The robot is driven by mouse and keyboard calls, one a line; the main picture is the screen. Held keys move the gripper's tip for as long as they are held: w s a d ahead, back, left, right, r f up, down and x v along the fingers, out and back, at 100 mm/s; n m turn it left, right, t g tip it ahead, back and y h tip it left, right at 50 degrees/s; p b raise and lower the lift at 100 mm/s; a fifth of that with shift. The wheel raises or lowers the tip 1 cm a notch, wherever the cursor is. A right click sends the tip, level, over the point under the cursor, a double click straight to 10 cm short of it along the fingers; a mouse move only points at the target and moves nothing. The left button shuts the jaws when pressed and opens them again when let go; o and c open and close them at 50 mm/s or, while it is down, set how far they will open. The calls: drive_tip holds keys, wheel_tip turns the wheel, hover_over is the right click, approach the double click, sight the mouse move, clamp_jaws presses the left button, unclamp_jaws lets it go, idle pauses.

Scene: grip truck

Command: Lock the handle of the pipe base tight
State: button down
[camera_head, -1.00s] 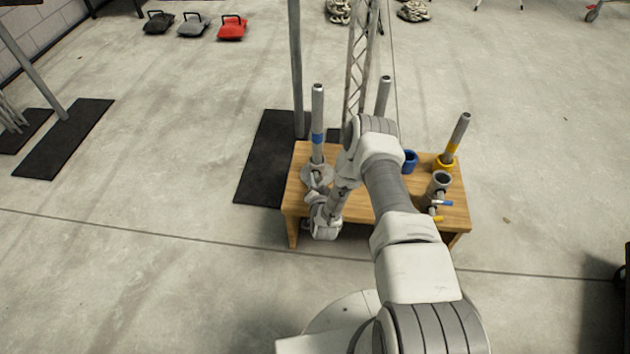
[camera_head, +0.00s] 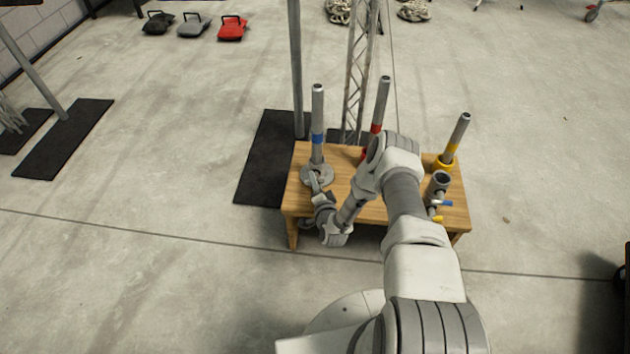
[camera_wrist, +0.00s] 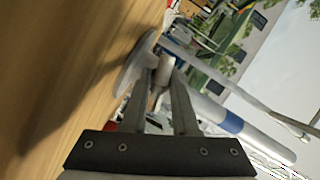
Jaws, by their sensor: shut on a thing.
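A grey pipe with a blue band (camera_head: 318,122) stands upright in a round grey pipe base (camera_head: 325,172) at the left end of the wooden table. In the wrist view the base (camera_wrist: 134,68) is a pale disc on the wood, and the pipe (camera_wrist: 232,124) slants to the lower right. My gripper (camera_head: 315,180) is low at the near side of this base. In the wrist view my gripper (camera_wrist: 164,76) has its two fingers shut on the small grey handle (camera_wrist: 165,68) beside the base. The fingers partly hide the handle.
The wooden table (camera_head: 288,199) also bears a red-banded pipe (camera_head: 380,105), a yellow-banded pipe (camera_head: 457,133) and a grey open holder (camera_head: 440,181) with blue and yellow handles. My forearm crosses above the table. A thin post (camera_head: 296,70) and a lattice truss (camera_head: 359,70) stand behind.

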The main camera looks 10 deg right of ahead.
drive_tip(key=shift+a+f+m, duration=0.1)
drive_tip(key=shift+m, duration=0.3)
drive_tip(key=c, duration=0.7)
unclamp_jaws()
drive_tip(key=shift+s, duration=0.1)
drive_tip(key=s+p, duration=0.2)
drive_tip(key=s, duration=0.3)
drive_tip(key=s+r+p, duration=0.1)
drive_tip(key=s, duration=0.5)
drive_tip(key=s+d+r+p, duration=0.1)
drive_tip(key=s+p, duration=0.1)
drive_tip(key=s, duration=0.4)
drive_tip(key=shift+r+p, duration=0.25)
drive_tip(key=shift+p, duration=0.1)
